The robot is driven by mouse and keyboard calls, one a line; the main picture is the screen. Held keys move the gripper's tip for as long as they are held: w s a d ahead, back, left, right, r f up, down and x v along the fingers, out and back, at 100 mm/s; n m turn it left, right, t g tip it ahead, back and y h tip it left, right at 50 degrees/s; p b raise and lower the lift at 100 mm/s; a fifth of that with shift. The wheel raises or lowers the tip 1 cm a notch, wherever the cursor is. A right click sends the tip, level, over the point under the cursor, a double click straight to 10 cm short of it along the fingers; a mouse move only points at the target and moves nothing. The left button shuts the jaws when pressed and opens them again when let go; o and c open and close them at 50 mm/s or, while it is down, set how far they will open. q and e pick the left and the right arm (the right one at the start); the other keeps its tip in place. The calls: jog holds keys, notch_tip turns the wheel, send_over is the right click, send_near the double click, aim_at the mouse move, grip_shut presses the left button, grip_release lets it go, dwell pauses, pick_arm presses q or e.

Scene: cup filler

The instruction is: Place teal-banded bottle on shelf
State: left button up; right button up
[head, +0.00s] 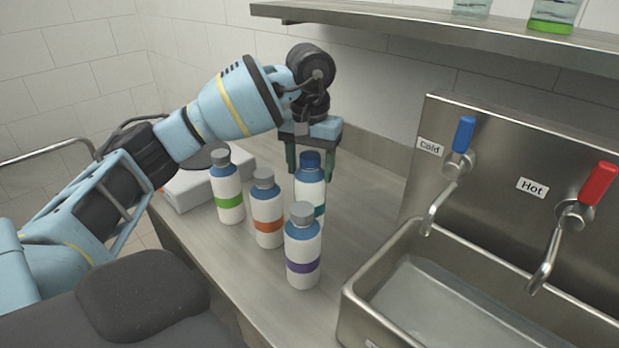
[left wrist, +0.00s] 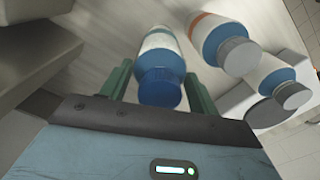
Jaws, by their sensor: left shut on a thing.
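The teal-banded bottle (head: 310,186) has a blue cap and stands upright on the counter, behind the orange- and purple-banded bottles. My left gripper (head: 313,163) comes down over it from above, with green fingers on either side of its top. In the left wrist view the bottle (left wrist: 161,68) sits between the two fingers (left wrist: 160,88), and the gripper is shut on it. The shelf (head: 450,31) runs along the wall at the upper right. My right gripper is not in view.
Bottles with green (head: 227,188), orange (head: 267,210) and purple (head: 303,248) bands stand close by. A sink (head: 440,290) with cold (head: 452,165) and hot (head: 575,215) taps is at the right. Glasses, one with green (head: 553,16), stand on the shelf's right part.

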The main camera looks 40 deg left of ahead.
aim_at(310, 180)
pick_arm(q)
notch_tip(310, 180, down, 3)
jog(key=shift+r, duration=0.1)
jog(key=shift+f, duration=0.35)
jog(key=o, duration=1.8)
jog(key=shift+r, duration=0.1)
